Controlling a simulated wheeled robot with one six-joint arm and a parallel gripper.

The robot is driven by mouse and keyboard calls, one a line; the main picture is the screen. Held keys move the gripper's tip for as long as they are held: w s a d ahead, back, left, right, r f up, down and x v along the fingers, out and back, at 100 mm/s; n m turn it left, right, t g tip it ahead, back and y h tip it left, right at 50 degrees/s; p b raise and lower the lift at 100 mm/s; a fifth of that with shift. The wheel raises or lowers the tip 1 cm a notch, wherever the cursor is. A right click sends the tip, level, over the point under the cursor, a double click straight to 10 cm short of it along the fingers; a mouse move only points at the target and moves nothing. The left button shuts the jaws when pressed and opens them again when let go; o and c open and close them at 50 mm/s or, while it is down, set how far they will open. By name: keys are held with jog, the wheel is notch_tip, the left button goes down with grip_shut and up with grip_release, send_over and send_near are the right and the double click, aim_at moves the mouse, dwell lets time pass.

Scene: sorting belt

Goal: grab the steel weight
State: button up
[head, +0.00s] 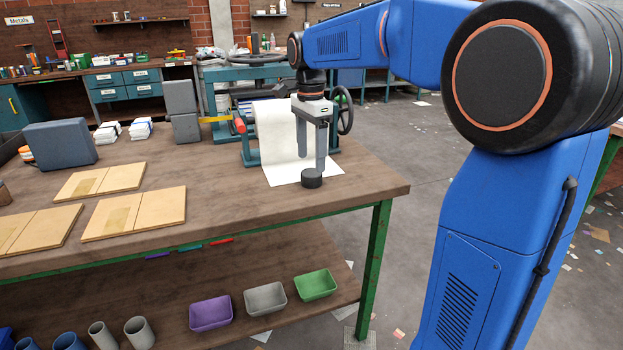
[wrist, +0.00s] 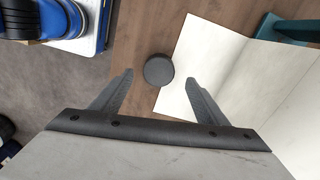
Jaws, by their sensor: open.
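The steel weight is a short dark grey cylinder (head: 312,178) standing on the wooden table at the front edge of a white paper sheet. In the wrist view the weight (wrist: 158,70) shows as a dark disc, partly beside and partly touching the sheet's edge. My gripper (head: 310,165) points down over the weight in the head view. In the wrist view its two fingers (wrist: 158,84) are spread apart, with the weight between and just beyond their tips. The gripper is open and holds nothing. Whether the fingertips reach down to the weight's height is unclear.
White paper (head: 277,140) runs down from a teal roll stand (head: 251,150) with a black handwheel (head: 345,110). Flat tan boards (head: 135,213) and a dark grey case (head: 60,144) lie to the left. Bare wood (head: 225,195) lies left of the weight. Colored bins stand on the lower shelf.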

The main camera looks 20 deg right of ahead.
aim_at(311, 172)
jog(key=shift+s+f, duration=0.1)
jog(key=shift+f, duration=2.05)
jog(key=c, duration=1.7)
